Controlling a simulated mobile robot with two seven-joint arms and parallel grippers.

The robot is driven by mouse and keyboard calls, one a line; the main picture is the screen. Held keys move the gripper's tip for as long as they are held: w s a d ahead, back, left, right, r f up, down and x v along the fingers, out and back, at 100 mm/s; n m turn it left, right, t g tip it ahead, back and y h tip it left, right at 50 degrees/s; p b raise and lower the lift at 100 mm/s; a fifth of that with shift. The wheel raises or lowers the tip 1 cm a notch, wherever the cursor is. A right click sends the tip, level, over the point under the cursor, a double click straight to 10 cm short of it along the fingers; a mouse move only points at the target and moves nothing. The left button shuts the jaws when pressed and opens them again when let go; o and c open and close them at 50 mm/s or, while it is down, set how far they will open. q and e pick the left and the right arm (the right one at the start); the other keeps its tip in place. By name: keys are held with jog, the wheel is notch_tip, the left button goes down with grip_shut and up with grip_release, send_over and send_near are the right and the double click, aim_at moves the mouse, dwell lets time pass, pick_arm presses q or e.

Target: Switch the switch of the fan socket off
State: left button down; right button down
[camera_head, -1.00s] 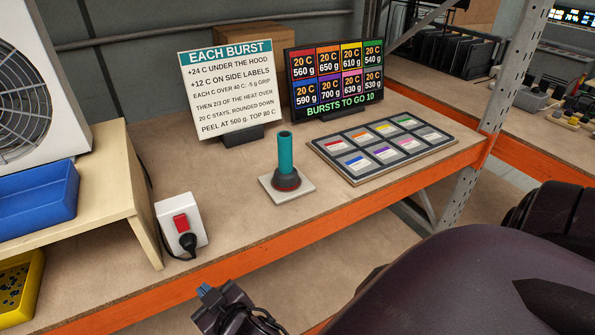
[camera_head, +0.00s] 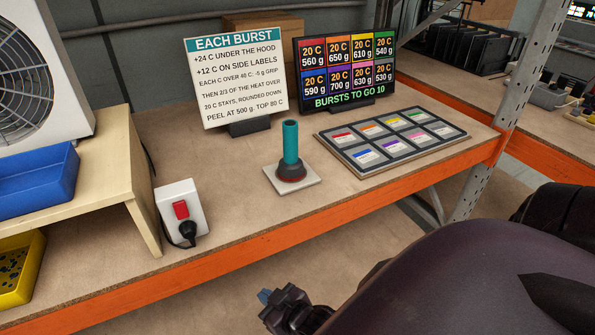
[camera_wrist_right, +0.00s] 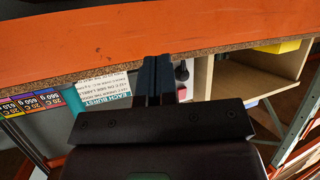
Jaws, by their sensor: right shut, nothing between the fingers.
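The fan socket is a white box (camera_head: 192,197) with a red switch (camera_head: 181,209) and a black plug (camera_head: 187,231) below it. It stands on the shelf near its front edge, at the left in the head view. Whether the switch is on or off is too small to tell. My right gripper (camera_head: 266,297) is in front of the shelf edge, below and right of the socket, apart from it. Its fingers (camera_wrist_right: 158,80) are together and empty in the wrist view, with the socket's plug (camera_wrist_right: 182,71) partly visible beside them. My left gripper is not in view.
The orange shelf beam (camera_head: 262,243) runs between my right gripper and the socket. A wooden stand (camera_head: 100,170) with a blue bin (camera_head: 38,182) is left of the socket. A teal-handled tool (camera_head: 290,150) stands to its right. The shelf between socket and tool is clear.

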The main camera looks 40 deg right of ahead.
jog(key=s+d+f+g+b, duration=0.1)
jog(key=s+d+f, duration=0.3)
jog(key=d, duration=0.1)
jog(key=shift+s+f+m+h, duration=0.2)
jog(key=shift+f+m+h, duration=0.1)
jog(key=shift+f, duration=0.1)
jog(key=shift+w, duration=0.1)
